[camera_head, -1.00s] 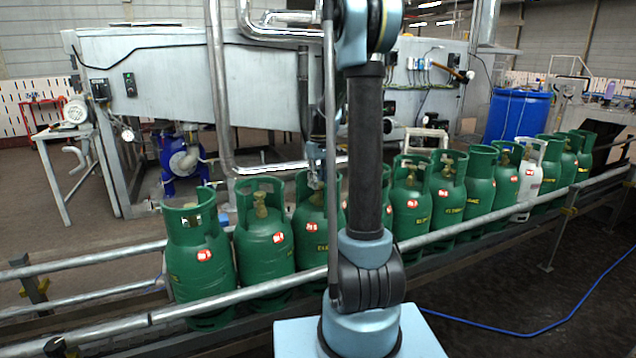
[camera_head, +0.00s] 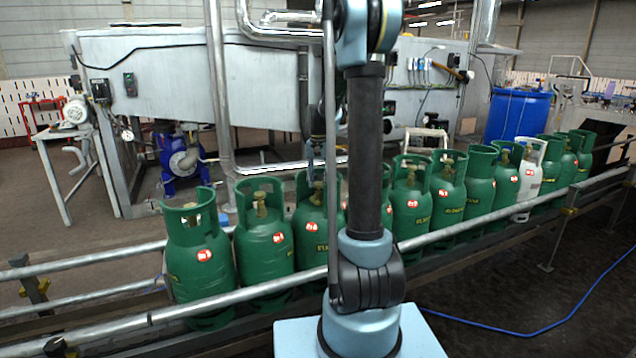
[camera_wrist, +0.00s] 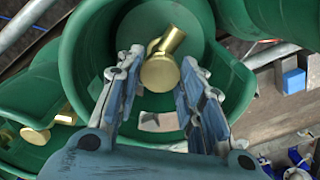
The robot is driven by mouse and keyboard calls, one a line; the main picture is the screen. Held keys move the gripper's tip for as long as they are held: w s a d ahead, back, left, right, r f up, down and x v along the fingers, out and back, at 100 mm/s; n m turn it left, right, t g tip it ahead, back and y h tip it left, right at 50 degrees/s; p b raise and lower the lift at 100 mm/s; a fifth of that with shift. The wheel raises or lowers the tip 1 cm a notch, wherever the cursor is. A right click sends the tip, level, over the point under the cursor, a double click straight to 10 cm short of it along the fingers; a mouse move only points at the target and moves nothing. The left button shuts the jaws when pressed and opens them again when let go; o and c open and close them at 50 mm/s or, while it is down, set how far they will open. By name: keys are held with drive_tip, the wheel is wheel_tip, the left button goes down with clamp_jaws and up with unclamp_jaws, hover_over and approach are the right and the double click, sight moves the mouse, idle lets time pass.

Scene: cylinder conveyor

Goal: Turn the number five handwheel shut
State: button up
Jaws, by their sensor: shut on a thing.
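Green gas cylinders stand in a row on the conveyor; the one at my gripper (camera_head: 317,168) is the third from the left (camera_head: 312,237). Its red-and-white label is too small to read surely. In the wrist view, I look down into its green collar (camera_wrist: 82,62) at a brass valve with a round handwheel (camera_wrist: 160,74). My gripper (camera_wrist: 159,76) has one finger on each side of the handwheel and is shut on it. The contact faces are partly hidden by the fingers. My arm hides part of the cylinders in the head view.
Metal rails (camera_head: 130,322) run along the row in front and behind. Neighbouring cylinders (camera_head: 264,245) stand close on both sides, and one white cylinder (camera_head: 528,178) is farther right. A grey machine housing (camera_head: 180,80) and a blue drum (camera_head: 517,115) are behind.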

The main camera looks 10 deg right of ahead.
sight(318, 183)
drive_tip(key=m, duration=0.6)
drive_tip(key=shift+w, duration=0.1)
drive_tip(key=shift+m, duration=0.4)
drive_tip(key=o, duration=1.1)
drive_tip(key=shift+c, duration=0.2)
wheel_tip(318, 183, up, 12)
